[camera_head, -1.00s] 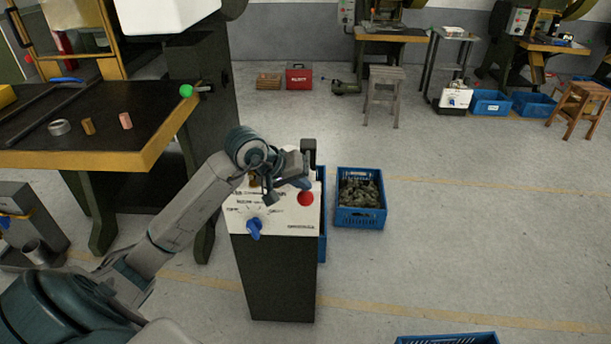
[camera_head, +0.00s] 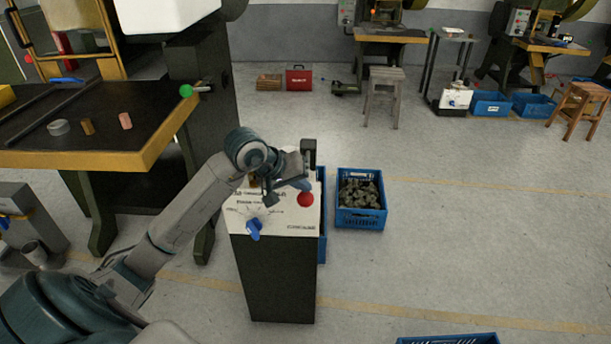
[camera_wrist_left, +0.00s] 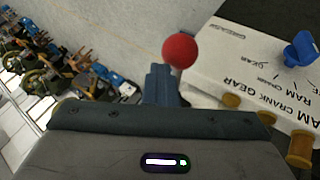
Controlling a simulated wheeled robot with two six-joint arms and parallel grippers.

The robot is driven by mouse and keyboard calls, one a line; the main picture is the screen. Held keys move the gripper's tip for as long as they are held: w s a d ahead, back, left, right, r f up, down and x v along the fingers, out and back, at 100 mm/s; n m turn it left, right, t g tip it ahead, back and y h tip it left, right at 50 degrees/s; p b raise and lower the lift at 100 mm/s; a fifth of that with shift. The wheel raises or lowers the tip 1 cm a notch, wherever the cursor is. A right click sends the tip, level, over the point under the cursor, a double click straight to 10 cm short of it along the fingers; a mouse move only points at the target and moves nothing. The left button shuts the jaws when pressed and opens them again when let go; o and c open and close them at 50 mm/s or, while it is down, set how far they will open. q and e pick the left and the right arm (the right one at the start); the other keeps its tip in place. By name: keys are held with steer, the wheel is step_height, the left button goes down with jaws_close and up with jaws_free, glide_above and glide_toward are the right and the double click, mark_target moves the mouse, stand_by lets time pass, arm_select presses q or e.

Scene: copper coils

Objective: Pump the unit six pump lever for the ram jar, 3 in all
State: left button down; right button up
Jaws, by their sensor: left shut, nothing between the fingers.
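A dark control pedestal (camera_head: 275,275) with a white top panel (camera_head: 285,222) stands in the middle of the head view. A red round knob (camera_head: 305,199) is at the panel's right side; it also shows as a red ball in the left wrist view (camera_wrist_left: 180,50). Whether it sits on a lever rod cannot be told. My left gripper (camera_head: 301,184) is shut and empty over the panel's far part. In the left wrist view its fingertips (camera_wrist_left: 164,72) are just beside the red ball; contact cannot be told. A blue selector knob (camera_head: 254,228) is at the panel's front; it also shows in the wrist view (camera_wrist_left: 300,48).
Brass-coloured round pieces (camera_wrist_left: 231,101) sit on the panel near the gripper. A blue crate (camera_head: 361,219) of dark parts stands right of the pedestal. A workbench (camera_head: 150,150) and a green-balled lever (camera_head: 187,91) are at the left.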

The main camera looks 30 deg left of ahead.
arm_select(q)
steer(key=shift+f, duration=0.2)
stand_by(0.5)
arm_select(e)
steer(key=shift+w, duration=0.1)
arm_select(q)
steer(key=shift+f, duration=0.1)
steer(key=shift+b, duration=0.3)
arm_select(e)
steer(key=shift+w+a+r, duration=0.1)
steer(key=shift+w+r, duration=0.1)
steer(key=shift+w, duration=0.3)
steer(key=shift+w+r, duration=0.1)
steer(key=shift+w, duration=0.05)
arm_select(q)
steer(key=shift+s+f, duration=0.1)
arm_select(e)
steer(key=shift+w+r, duration=0.1)
steer(key=shift+w, duration=0.15)
steer(key=shift+s, duration=0.1)
